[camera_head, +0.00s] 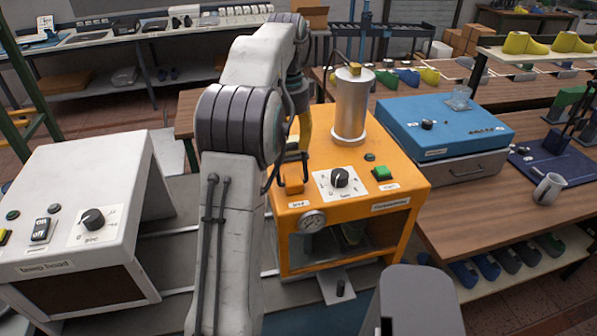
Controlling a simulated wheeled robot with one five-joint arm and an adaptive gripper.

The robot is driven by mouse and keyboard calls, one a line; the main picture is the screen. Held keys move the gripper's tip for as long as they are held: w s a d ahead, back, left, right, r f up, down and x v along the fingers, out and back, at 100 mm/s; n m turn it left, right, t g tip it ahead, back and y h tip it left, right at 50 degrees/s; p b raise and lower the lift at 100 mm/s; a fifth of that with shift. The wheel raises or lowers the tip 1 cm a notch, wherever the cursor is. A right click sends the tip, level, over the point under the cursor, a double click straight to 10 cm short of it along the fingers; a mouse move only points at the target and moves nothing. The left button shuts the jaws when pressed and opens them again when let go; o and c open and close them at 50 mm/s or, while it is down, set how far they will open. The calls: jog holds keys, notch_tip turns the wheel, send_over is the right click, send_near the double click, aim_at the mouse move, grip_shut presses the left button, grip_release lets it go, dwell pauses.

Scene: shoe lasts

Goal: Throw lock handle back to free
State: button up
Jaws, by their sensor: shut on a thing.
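The orange machine (400,205) stands in the middle of the picture. My arm comes up in front of it and bends over to its top left. My gripper (288,168) is partly hidden behind my arm, at the machine's top left edge. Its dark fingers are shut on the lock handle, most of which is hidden. A small orange block (292,186) sits just below the fingers, above a small white label. I cannot read the handle's angle from this view.
The machine's top carries a silver cylinder (351,110), a black knob (340,178) and a green button (382,173). A gauge (312,221) is on its front.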

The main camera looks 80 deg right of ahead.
jog(key=shift+f, duration=0.15)
dwell(0.5)
jog(key=shift+d+r, duration=0.2)
jog(key=shift+r, duration=0.35)
jog(key=shift+a+r, duration=0.15)
jog(key=shift+r, duration=2.85)
